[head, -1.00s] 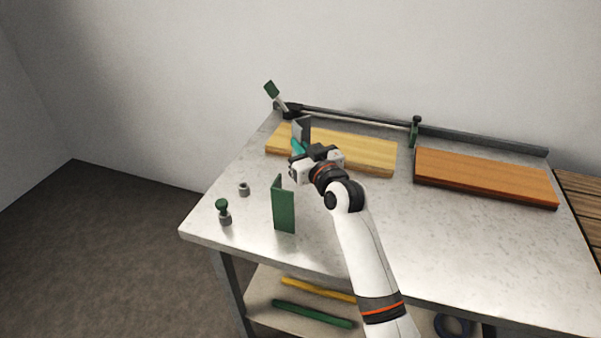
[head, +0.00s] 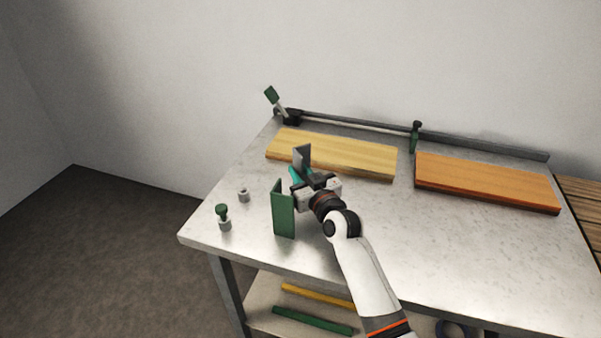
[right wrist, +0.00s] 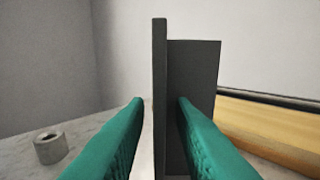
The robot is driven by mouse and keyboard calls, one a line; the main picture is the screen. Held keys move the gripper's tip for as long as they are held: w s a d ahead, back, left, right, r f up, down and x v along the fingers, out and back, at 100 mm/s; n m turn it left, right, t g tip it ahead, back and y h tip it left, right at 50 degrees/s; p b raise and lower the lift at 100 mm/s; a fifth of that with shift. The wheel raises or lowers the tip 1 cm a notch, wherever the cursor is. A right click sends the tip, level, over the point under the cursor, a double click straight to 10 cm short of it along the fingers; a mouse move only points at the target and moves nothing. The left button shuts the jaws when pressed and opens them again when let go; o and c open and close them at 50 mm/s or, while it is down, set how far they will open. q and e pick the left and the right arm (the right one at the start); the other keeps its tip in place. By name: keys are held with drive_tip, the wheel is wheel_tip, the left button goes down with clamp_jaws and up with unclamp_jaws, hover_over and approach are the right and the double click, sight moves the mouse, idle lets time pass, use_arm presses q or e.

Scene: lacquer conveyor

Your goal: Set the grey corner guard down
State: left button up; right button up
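The grey corner guard (head: 302,155) is upright over the near edge of the pale board. In the right wrist view the guard (right wrist: 194,90) stands between the teal fingers of my right gripper (right wrist: 161,102). A narrow gap shows on each side of its edge-on flange, so the fingers look open around it. In the head view my right gripper (head: 296,176) hides the guard's lower part, and I cannot tell there whether its foot touches the table. My left gripper is not in view.
A green corner guard (head: 283,212) stands upright just in front of my right gripper. A green-knobbed piece (head: 223,217) and a small grey ring (head: 243,195) are at the left. A pale board (head: 340,153) and an orange board (head: 485,182) lie behind. The table's right front is clear.

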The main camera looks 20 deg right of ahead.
drive_tip(key=shift+r, duration=0.2)
drive_tip(key=shift+s+f, duration=0.15)
drive_tip(key=shift+s, duration=0.2)
drive_tip(key=s, duration=0.3)
drive_tip(key=s+d, duration=0.1)
drive_tip(key=s, duration=0.3)
drive_tip(key=s+d, duration=0.1)
drive_tip(key=s, duration=0.3)
drive_tip(key=shift+s+d, duration=0.1)
drive_tip(key=shift+d, duration=0.05)
